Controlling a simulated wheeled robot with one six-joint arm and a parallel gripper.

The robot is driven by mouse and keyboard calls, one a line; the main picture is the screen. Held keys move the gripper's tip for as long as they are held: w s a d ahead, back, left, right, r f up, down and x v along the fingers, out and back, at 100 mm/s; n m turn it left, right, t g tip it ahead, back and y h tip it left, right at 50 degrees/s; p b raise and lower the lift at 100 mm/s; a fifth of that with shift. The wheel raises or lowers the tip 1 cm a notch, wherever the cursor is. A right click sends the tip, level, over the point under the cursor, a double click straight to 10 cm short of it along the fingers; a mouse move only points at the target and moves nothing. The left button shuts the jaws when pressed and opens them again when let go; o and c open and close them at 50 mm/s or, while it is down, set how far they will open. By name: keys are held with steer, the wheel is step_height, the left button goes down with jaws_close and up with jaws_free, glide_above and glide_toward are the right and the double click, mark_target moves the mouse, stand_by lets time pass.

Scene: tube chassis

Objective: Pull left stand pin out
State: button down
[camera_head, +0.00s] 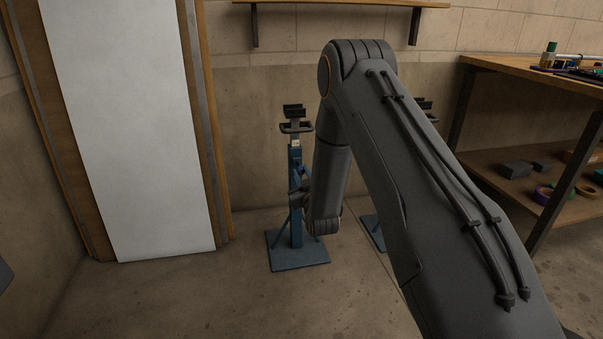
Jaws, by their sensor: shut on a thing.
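The left stand (294,225) is a blue upright post on a square blue base plate, with a dark cradle (294,112) on top. It stands upright on the floor in front of the wall. My gripper (298,197) is at the right side of the post, about mid-height, and my arm reaches down to it from the right. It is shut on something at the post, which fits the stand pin. The pin itself is too small and too covered by the gripper to make out.
A second blue stand (374,229) is mostly hidden behind my arm. A wooden workbench (530,76) with a lower shelf of tape rolls and dark blocks stands at the right. A tall white panel (135,140) stands at the left. The floor in front is clear.

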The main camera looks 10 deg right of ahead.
steer(key=c, duration=1.5)
jaws_free()
steer(key=shift+s, duration=0.2)
steer(key=shift+c, duration=0.2)
steer(key=s+p, duration=0.2)
steer(key=s, duration=0.5)
steer(key=shift+s, duration=0.4)
